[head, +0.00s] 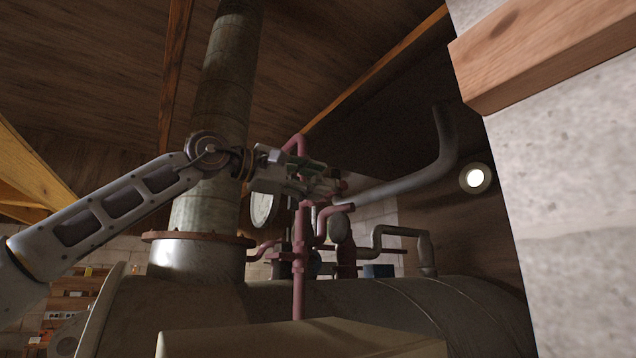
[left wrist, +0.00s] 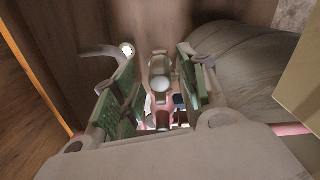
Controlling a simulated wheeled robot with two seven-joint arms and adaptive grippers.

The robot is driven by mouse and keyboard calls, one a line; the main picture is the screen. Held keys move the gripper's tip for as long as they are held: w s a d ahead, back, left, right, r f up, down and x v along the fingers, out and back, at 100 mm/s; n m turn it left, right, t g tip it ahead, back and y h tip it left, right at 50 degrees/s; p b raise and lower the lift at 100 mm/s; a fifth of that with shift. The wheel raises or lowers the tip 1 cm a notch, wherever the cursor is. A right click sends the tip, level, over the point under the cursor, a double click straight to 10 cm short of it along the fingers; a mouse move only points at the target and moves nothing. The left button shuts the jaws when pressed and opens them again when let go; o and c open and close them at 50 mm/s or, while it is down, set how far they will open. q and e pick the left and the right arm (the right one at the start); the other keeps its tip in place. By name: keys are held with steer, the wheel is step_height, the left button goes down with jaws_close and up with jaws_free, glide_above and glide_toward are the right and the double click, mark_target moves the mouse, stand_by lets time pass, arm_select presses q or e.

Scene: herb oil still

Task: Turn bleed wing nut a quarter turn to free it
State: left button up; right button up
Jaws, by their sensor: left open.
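My left gripper (head: 322,182) reaches in from the left, high among the red pipes (head: 299,270) above the tank. Its green-padded fingers stand apart in the left wrist view (left wrist: 160,84), open, with nothing clamped between them. A grey rounded fitting (left wrist: 160,72) shows in the gap, beyond or between the fingertips; I cannot tell whether they touch it. A small reddish-brown part (head: 341,186) shows right at the fingertips in the head view. I cannot make out for sure which part is the bleed wing nut; the gripper hides some of that spot. My right gripper is in neither view.
A large horizontal tank (head: 400,305) lies below, with a thick upright stack (head: 215,100) on a rusty flange (head: 197,238). A dial gauge (head: 264,209) and a smaller round gauge (head: 338,228) crowd the pipework. A pale wall (head: 570,220) stands close at right.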

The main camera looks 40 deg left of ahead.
arm_select(q)
steer(key=v, duration=1)
steer(key=shift+s, duration=0.2)
steer(key=shift+a, duration=0.1)
stand_by(0.6)
